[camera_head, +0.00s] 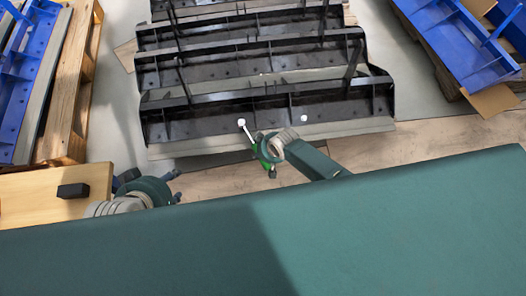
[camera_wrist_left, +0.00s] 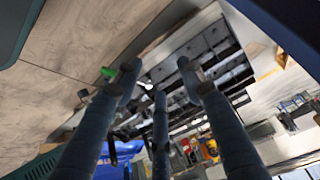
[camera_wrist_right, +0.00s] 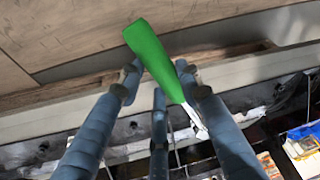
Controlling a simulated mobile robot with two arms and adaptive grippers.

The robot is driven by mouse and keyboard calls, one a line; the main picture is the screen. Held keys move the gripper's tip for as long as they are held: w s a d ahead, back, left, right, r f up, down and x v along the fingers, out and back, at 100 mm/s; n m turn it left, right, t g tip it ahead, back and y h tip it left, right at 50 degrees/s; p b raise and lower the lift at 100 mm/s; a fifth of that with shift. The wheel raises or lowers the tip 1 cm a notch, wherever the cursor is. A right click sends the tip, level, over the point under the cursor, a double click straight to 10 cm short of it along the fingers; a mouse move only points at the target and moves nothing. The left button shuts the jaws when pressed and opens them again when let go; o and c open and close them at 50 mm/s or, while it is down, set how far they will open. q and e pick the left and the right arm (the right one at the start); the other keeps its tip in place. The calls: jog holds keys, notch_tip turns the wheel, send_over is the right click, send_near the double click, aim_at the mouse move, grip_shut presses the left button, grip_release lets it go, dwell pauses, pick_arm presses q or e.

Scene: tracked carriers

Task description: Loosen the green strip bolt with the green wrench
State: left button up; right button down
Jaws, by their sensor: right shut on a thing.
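The green wrench, with its green handle (camera_head: 261,160) and pale metal shaft, is in my right gripper (camera_head: 268,152), in front of the nearest black carrier (camera_head: 215,117). The wrench's pale head end reaches the carrier's front face at a whitish spot. In the right wrist view the green handle (camera_wrist_right: 150,50) runs between the fingers (camera_wrist_right: 158,82), which are shut on it. A second whitish spot (camera_head: 304,118) shows further right on the carrier. No green bolt can be made out. My left gripper (camera_head: 175,184) is low at the left; its fingers (camera_wrist_left: 158,74) are spread and empty.
More black carriers (camera_head: 250,48) stand in rows behind. Blue carriers lie on pallets at left (camera_head: 85,60) and right (camera_head: 455,40). A wooden table (camera_head: 30,190) with a small black block (camera_head: 73,190) is beside my left gripper. Bare floor lies before the carrier.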

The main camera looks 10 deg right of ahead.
pick_arm(q)
jog(key=shift+s+f, duration=0.1)
jog(key=shift+s, duration=0.15)
dwell(0.4)
jog(key=shift+w+d+r+t, duration=0.2)
jog(key=shift+w+r, duration=0.05)
jog(key=shift+w, duration=0.35)
jog(key=shift+w+d+r+t, duration=0.15)
jog(key=shift+w+r+t, duration=0.1)
jog(key=shift+w, duration=0.35)
pick_arm(e)
jog(key=shift+w+f, duration=0.1)
pick_arm(q)
jog(key=shift+w+r, duration=0.1)
jog(key=shift+w, duration=0.15)
pick_arm(e)
jog(key=shift+f, duration=0.1)
pick_arm(q)
jog(key=shift+w+d+r+t+b, duration=0.15)
jog(key=shift+w+t+b, duration=0.1)
jog(key=shift+b, duration=0.1)
jog(key=shift+w, duration=0.1)
jog(key=shift+w+d+r+t+h, duration=0.3)
jog(key=shift+w+r+t, duration=0.15)
jog(key=shift+w, duration=0.25)
pick_arm(e)
jog(key=shift+w+f, duration=0.1)
jog(key=shift+f, duration=0.1)
